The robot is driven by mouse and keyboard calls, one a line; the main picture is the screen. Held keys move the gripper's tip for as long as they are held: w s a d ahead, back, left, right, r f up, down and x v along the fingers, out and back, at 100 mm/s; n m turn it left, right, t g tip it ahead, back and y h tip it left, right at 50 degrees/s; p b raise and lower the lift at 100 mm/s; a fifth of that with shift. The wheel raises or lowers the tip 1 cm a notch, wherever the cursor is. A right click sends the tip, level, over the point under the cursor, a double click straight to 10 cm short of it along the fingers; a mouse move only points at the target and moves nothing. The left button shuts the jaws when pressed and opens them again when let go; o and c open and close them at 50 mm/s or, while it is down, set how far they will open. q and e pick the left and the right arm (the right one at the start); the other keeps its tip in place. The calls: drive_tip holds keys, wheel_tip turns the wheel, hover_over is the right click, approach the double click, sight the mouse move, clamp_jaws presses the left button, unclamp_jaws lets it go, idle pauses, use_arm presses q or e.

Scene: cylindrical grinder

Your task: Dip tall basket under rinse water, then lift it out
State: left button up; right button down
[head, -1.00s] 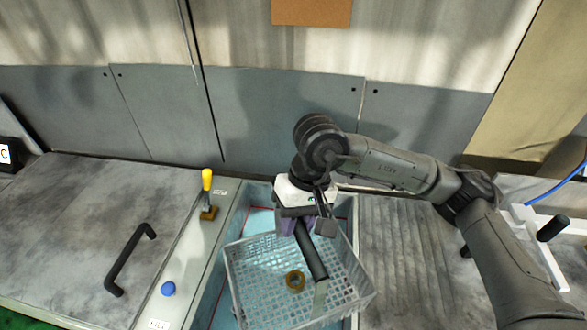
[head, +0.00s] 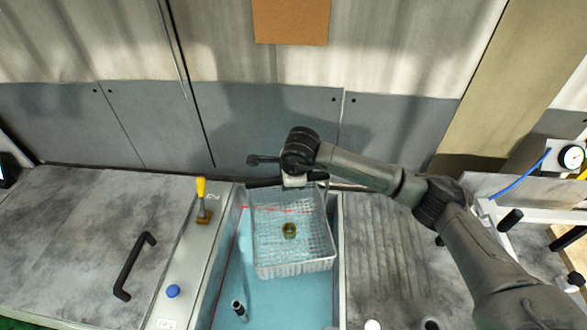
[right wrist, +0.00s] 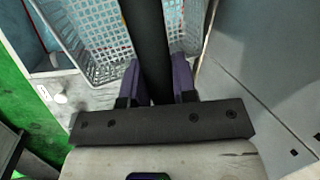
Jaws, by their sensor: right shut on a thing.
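The tall basket (head: 295,268) is a pale mesh crate in the blue rinse tank (head: 222,290). A brass-coloured ring (head: 289,231) lies on its floor and looks dull and greenish. The lower basket appears to be in the water, but I cannot tell exactly how deep. My right gripper (head: 294,182) is at the basket's far edge. In the right wrist view its purple fingers (right wrist: 160,82) are shut on the black handle bar (right wrist: 148,35), with basket mesh (right wrist: 100,45) on both sides. My left gripper is not in view.
A red line runs along the tank's inner wall. A black tube end (head: 239,309) stands in the tank's near part. Left are a yellow-topped lever (head: 201,188), a blue button (head: 173,291) and a lid with a black handle (head: 134,265). A ribbed grey surface (head: 375,250) lies right.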

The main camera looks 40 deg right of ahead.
drive_tip(key=d+m, duration=0.2)
drive_tip(key=m, duration=0.1)
drive_tip(key=h+b, duration=0.1)
drive_tip(key=b, duration=0.6)
hover_over(293, 226)
drive_tip(key=w+d, duration=0.1)
drive_tip(key=shift+f, duration=7.15)
wheel_tip(293, 226, down, 5)
drive_tip(key=b, duration=0.3)
wheel_tip(293, 226, down, 8)
drive_tip(key=b, duration=0.6)
drive_tip(key=shift+f+b, duration=0.15)
drive_tip(key=shift+b, duration=0.15)
wheel_tip(293, 226, down, 12)
drive_tip(key=b, duration=0.9)
